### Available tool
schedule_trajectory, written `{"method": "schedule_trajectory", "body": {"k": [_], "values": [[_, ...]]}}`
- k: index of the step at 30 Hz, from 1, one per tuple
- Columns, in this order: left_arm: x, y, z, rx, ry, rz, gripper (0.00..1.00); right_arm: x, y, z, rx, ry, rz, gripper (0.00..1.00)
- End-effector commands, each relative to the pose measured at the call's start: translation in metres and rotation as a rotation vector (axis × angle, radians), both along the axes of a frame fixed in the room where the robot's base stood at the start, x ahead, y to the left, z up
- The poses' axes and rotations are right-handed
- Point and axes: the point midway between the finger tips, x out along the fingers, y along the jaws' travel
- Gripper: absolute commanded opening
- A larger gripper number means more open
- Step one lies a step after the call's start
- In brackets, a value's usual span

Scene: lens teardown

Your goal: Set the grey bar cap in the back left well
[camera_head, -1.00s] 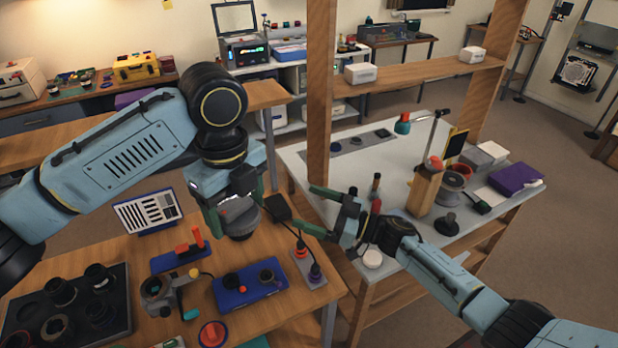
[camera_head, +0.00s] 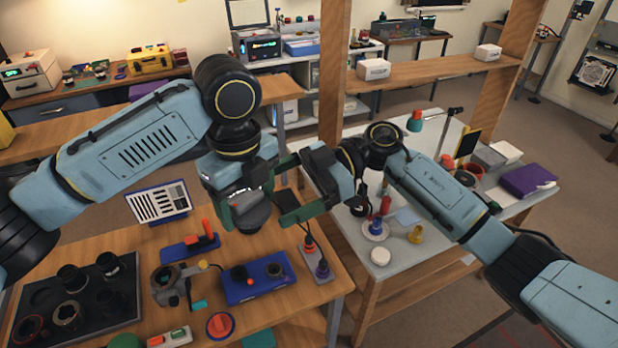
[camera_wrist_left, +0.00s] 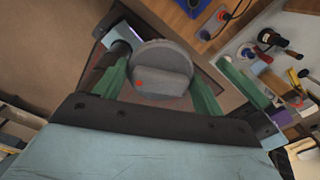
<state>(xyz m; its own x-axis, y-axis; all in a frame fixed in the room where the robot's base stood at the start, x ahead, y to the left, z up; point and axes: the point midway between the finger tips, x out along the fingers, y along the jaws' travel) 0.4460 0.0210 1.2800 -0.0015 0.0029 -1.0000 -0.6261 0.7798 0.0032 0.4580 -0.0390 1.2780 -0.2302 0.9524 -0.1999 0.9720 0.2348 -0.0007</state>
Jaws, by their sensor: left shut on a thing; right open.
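The grey bar cap (camera_head: 248,218) is in my left gripper (camera_head: 243,203), held above the wooden table. The left wrist view shows it as a round grey disc (camera_wrist_left: 161,68) with a raised bar and a red dot, between the green fingers of my left gripper (camera_wrist_left: 160,88). My right gripper (camera_head: 294,187) is open, its fingers pointing left towards the cap, close beside it. The black tray (camera_head: 128,322) with several wells is at the table's left; dark rings or lens parts stand in it. I cannot tell clearly which well is the back left one.
A blue stand (camera_head: 262,284) with dark parts, a camera-like body (camera_head: 166,284), a red-handled tool on a blue base (camera_head: 187,248) and a printed sheet (camera_head: 158,201) stand on the wooden table. A grey-white bench (camera_head: 400,270) with small items is to the right, beside a wooden post (camera_head: 331,80).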

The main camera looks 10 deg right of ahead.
Motion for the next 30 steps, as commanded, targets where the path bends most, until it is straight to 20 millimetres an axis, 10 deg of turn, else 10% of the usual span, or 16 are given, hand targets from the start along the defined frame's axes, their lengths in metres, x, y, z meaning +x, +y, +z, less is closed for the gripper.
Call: {"method": "schedule_trajectory", "body": {"k": [9,21,30], "values": [[0.0,0.0,0.0,0.0,0.0,0.0,0.48,-0.01,0.043,-0.009,0.002,0.001,0.0,0.96],[0.0,0.0,0.0,0.0,0.0,0.0,0.48,-0.012,0.05,-0.011,0.001,0.0,-0.002,0.96],[0.0,0.0,0.0,0.001,-0.001,0.001,0.48,-0.012,0.05,-0.011,0.001,0.0,0.0,0.58]]}}
